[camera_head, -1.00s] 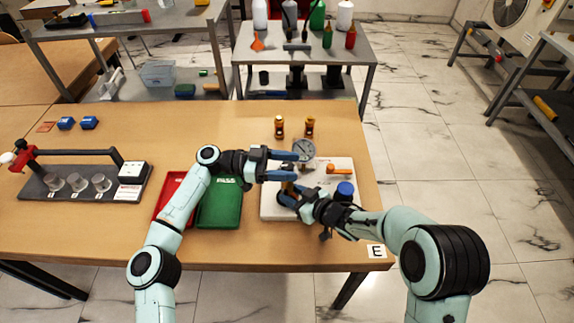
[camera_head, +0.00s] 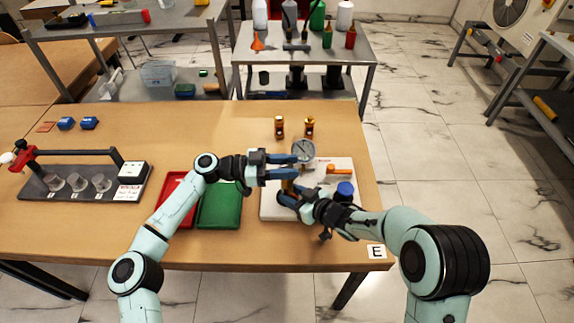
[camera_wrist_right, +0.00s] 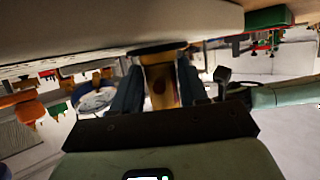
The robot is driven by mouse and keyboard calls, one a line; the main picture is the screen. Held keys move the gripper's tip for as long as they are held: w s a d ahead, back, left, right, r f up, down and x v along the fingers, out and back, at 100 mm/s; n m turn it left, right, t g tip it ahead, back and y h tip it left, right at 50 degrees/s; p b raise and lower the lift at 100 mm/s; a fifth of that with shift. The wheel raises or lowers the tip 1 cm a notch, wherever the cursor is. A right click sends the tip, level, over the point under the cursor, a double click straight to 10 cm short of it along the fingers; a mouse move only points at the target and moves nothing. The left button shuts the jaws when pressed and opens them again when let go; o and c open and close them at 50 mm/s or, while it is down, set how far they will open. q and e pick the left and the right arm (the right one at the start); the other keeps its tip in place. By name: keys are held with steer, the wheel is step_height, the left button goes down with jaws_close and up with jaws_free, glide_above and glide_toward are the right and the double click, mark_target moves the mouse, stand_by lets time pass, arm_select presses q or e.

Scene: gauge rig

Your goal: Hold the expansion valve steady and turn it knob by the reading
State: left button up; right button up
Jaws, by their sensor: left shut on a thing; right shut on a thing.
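The expansion valve is a brass body (camera_head: 288,187) standing on a white board (camera_head: 270,207), mostly hidden behind my grippers. My left gripper (camera_head: 296,166) comes in level from the left, with its blue fingers closed at the valve's top; the knob there is hidden between them. My right gripper (camera_head: 284,196) is lower and shut on the brass body, which also shows between its fingers in the right wrist view (camera_wrist_right: 160,82). A round dial gauge (camera_head: 303,150) stands just behind the left fingertips. Its face shows, but the reading is too small to tell.
An orange lever (camera_head: 339,170) and a blue cap (camera_head: 345,188) are on the board's right. Two small brass parts (camera_head: 279,127) stand behind it. A green tray (camera_head: 219,206) and a red tray (camera_head: 173,200) lie left, under my left arm.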

arm_select(q)
steer(key=o, duration=0.9)
steer(key=shift+o, duration=0.2)
steer(key=a, duration=1.2)
steer(key=shift+s, duration=0.25)
arm_select(e)
steer(key=o, duration=1.3)
